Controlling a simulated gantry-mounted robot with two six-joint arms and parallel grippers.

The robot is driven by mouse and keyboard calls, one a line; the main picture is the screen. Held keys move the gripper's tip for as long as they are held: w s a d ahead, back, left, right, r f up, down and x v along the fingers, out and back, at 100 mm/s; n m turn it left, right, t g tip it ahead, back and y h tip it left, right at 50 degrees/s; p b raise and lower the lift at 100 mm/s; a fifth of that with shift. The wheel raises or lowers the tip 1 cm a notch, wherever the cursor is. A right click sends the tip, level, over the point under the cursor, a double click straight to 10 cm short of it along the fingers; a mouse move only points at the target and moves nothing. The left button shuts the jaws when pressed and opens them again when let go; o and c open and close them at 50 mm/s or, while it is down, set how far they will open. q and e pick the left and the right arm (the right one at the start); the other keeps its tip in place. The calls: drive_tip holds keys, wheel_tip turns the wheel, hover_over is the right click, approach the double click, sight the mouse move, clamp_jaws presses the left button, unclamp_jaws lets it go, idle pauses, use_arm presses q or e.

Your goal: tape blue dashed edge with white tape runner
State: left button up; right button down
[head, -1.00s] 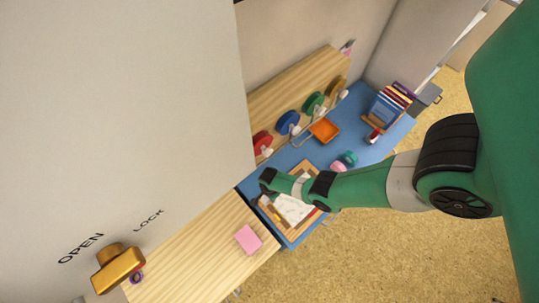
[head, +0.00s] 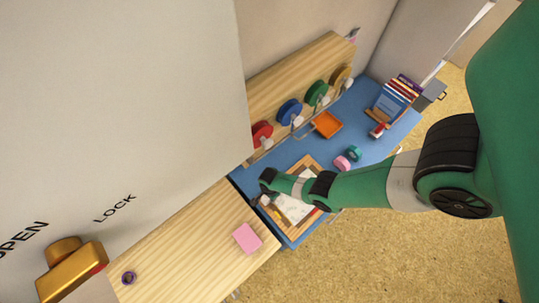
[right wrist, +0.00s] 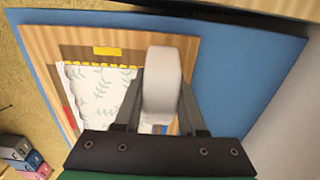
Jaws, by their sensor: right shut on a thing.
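My right gripper (right wrist: 161,100) is shut on the white tape runner (right wrist: 163,70), which shows as a pale rounded block between the fingers. It is over a wooden board (right wrist: 45,45) with a leaf-patterned sheet (right wrist: 98,95). Most of the blue edge is hidden. Contact between runner and sheet cannot be told. In the head view my right gripper (head: 263,187) is at the board's left side. My left gripper is not in view.
The board lies on a blue mat (head: 375,152). Red (head: 261,133), blue (head: 289,112), green (head: 316,92) and gold (head: 340,75) rolls line the back rack. An orange tray (head: 327,124), pink roll (head: 341,163) and teal roll (head: 355,153) lie beyond. A pink block (head: 247,238) sits nearer.

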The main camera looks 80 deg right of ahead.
drive_tip(key=shift+f+b, duration=0.75)
drive_tip(key=shift+b, duration=0.05)
idle(0.4)
drive_tip(key=shift+s+d, duration=0.55)
drive_tip(key=shift+d, duration=0.2)
drive_tip(key=shift+s+d, duration=0.55)
drive_tip(key=shift+d, duration=0.15)
drive_tip(key=shift+s+d, duration=0.5)
drive_tip(key=shift+d, duration=0.1)
drive_tip(key=shift+s+d+p, duration=0.3)
drive_tip(key=shift+s+d, duration=0.25)
drive_tip(key=shift+d, duration=0.2)
drive_tip(key=shift+s+d, duration=1.1)
drive_tip(key=shift+d, duration=0.3)
